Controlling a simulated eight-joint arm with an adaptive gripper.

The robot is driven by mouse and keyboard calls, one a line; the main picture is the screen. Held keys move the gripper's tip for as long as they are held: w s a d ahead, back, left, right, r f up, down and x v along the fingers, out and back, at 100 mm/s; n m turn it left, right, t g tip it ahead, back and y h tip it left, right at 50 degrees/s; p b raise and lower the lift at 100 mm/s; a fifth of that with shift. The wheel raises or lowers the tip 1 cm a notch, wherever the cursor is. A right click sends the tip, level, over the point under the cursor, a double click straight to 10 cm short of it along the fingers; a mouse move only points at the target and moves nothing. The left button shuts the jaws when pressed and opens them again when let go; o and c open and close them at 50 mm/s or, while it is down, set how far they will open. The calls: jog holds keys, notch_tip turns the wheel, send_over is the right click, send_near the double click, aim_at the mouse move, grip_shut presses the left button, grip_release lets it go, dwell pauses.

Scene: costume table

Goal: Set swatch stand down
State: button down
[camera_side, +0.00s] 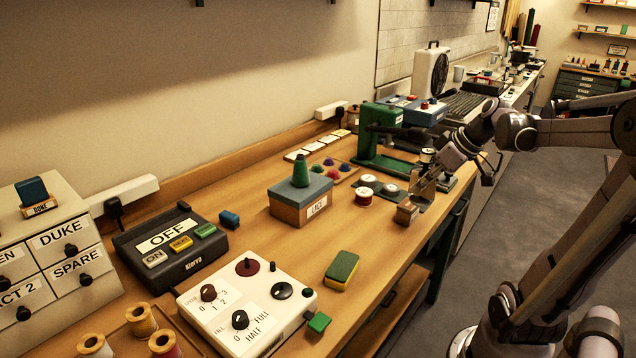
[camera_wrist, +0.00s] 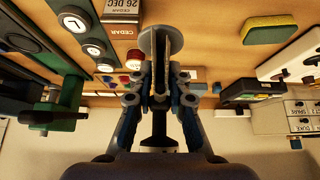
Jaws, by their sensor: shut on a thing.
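In the wrist view my gripper (camera_wrist: 160,92) is shut on the swatch stand (camera_wrist: 175,38), which has a round grey disc and thin upright plates between the fingers. In the side view my gripper (camera_side: 430,178) is at the right edge of the wooden table, beside the green press. The stand is small there and partly hidden by the fingers. I cannot tell whether its base touches the table.
A small wooden date block (camera_side: 407,212) stands close in front of my gripper.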

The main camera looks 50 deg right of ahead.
jog(key=shift+s+d, duration=0.1)
jog(key=shift+s, duration=0.3)
jog(key=w+a+f, duration=0.2)
jog(key=w, duration=0.1)
jog(key=w+a+f, duration=0.2)
jog(key=w, duration=0.1)
jog(key=w+a+f, duration=0.2)
jog(key=w+f, duration=0.1)
jog(key=shift+w, duration=0.35)
jog(key=shift+f, duration=2)
jog(key=shift+f, duration=0.15)
jog(key=c, duration=1.3)
grip_release()
